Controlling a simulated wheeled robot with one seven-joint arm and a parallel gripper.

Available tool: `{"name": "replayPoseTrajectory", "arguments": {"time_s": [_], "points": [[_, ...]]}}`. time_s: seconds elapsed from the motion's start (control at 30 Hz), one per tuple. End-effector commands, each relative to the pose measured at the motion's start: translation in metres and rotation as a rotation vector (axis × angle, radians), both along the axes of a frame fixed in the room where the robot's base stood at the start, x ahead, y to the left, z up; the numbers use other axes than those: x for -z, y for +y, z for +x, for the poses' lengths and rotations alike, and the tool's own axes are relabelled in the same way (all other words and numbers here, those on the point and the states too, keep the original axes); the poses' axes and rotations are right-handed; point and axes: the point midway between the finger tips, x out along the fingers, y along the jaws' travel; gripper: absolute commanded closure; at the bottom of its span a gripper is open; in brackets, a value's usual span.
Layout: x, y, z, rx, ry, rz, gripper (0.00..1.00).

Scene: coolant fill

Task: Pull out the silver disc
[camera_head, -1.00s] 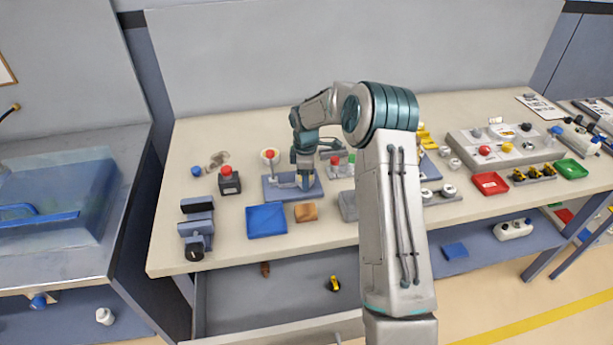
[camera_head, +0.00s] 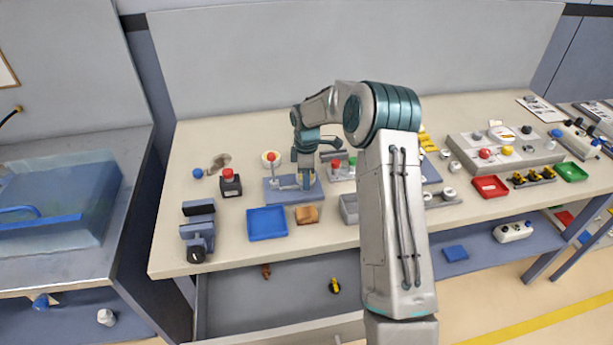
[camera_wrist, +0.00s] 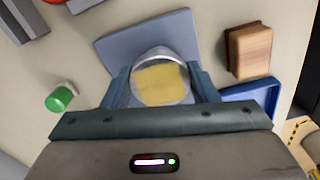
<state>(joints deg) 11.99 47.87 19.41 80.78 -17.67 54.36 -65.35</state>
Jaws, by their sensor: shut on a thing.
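A round silver disc (camera_wrist: 186,92) with a yellowish patch on its face shows between my fingers in the wrist view. My gripper (camera_wrist: 160,88) is shut on it, one finger on each side. It stands over a blue-grey plate (camera_wrist: 118,45), which also shows on the bench in the head view (camera_head: 275,194). In the head view my gripper (camera_head: 306,184) reaches down to this plate and mostly hides the disc. I cannot tell whether the disc still touches the plate.
A red-tipped lever (camera_head: 271,157) stands at the plate's left. A blue tray (camera_head: 267,224) and a brown block (camera_head: 306,215) lie in front. A red-button box (camera_head: 230,186) is further left, and a grey bin (camera_head: 349,208) is to the right. An open drawer (camera_head: 235,300) juts out below.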

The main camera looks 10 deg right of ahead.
Motion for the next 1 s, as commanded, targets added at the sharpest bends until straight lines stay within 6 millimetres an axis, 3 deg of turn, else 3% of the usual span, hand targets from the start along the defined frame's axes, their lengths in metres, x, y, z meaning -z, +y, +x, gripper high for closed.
{"name": "replayPoseTrajectory", "arguments": {"time_s": [0.6, 1.0], "points": [[-0.032, 0.0, 0.0, 0.0, -0.001, 0.001, 0.61], [-0.033, 0.0, 0.0, 0.0, -0.001, 0.0, 0.61]]}}
